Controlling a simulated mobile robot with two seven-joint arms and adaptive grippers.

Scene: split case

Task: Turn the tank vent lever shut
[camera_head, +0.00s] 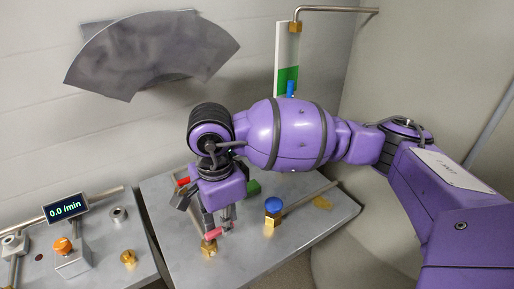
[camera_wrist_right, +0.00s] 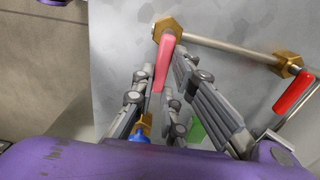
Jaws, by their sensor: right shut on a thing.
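A lever with a red handle (camera_head: 215,233) sits on a brass valve body (camera_head: 209,249) near the front left of the grey bench. In the right wrist view the red handle (camera_wrist_right: 166,56) runs from the brass hex fitting (camera_wrist_right: 167,27) down between the fingers. My right gripper (camera_head: 218,222) reaches down from above and is shut on this handle; its fingers (camera_wrist_right: 163,72) lie on both sides of it. The frames show no label telling which lever is the tank vent. My left gripper is not in view.
A second red lever (camera_head: 183,181) stands further back, partly behind my gripper. A blue knob (camera_head: 273,205) on a brass valve stands to the right. A left bench holds an orange knob (camera_head: 63,245) and a display (camera_head: 65,208) reading 0.0 /min. A gauge (camera_head: 287,60) stands behind.

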